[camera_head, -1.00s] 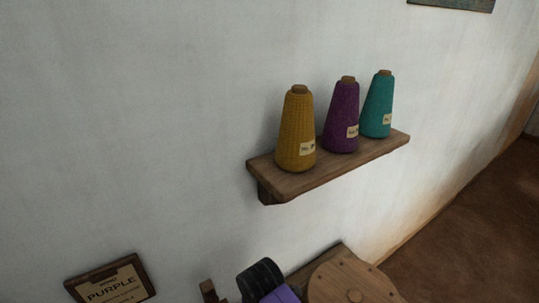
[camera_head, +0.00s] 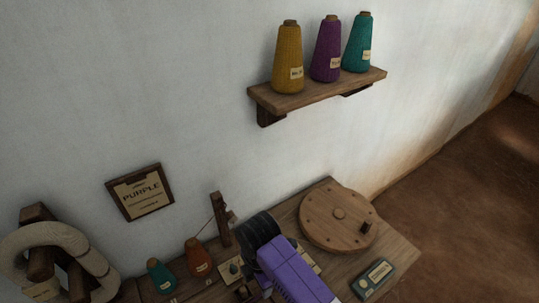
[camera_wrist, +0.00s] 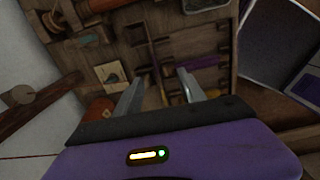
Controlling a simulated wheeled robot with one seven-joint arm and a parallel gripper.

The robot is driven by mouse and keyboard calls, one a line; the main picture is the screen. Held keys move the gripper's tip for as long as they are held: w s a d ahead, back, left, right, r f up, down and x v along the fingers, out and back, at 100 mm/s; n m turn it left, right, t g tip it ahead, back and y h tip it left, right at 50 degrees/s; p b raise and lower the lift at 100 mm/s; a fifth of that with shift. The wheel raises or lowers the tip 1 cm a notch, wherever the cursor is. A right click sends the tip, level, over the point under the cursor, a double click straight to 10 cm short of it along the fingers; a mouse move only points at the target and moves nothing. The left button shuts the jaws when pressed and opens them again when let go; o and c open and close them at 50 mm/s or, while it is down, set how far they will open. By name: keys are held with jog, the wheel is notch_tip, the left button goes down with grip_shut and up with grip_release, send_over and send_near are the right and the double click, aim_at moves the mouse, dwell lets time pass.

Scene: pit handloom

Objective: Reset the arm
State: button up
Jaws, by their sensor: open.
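My gripper (camera_wrist: 161,76) shows in the wrist view with its two grey fingers spread apart and nothing between them. It hangs over a wooden bench (camera_wrist: 135,42) with small items and slots below it. In the head view my purple and black arm reaches over the bench (camera_head: 283,219) from the lower edge; the fingers cannot be made out there.
A round wooden disc (camera_head: 339,214) and a small labelled box (camera_head: 373,278) lie right of my arm. Left are an upright post (camera_head: 221,220), orange cone (camera_head: 198,258), teal cone (camera_head: 160,275) and pale coil (camera_head: 58,240). A PURPLE sign (camera_head: 140,192) and a shelf (camera_head: 320,93) with three yarn cones hang on the wall.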

jog(key=w+a+r+m+t+y, duration=0.6)
jog(key=a+r+m+t, duration=0.25)
jog(key=m, duration=0.25)
jog(key=s+d+r+m+t+h, duration=0.1)
jog(key=s+d+r+m+t, duration=0.3)
jog(key=s+d, duration=0.35)
jog(key=s+d+r+m+t+h, duration=0.25)
jog(key=s+d+m, duration=0.25)
jog(key=s+d, duration=0.25)
jog(key=s+d+r+m+t+h, duration=0.1)
jog(key=s+d+r+m+t, duration=0.1)
jog(key=s+d+r+m, duration=0.45)
jog(key=s+d+f+n+g+h, duration=0.1)
jog(key=s+d, duration=0.3)
jog(key=s, duration=0.4)
jog(key=s+d+n+g+b, duration=0.1)
jog(key=s+d, duration=0.4)
jog(key=s, duration=0.3)
jog(key=shift+d+f+h, duration=0.25)
jog(key=shift+f+h, duration=0.1)
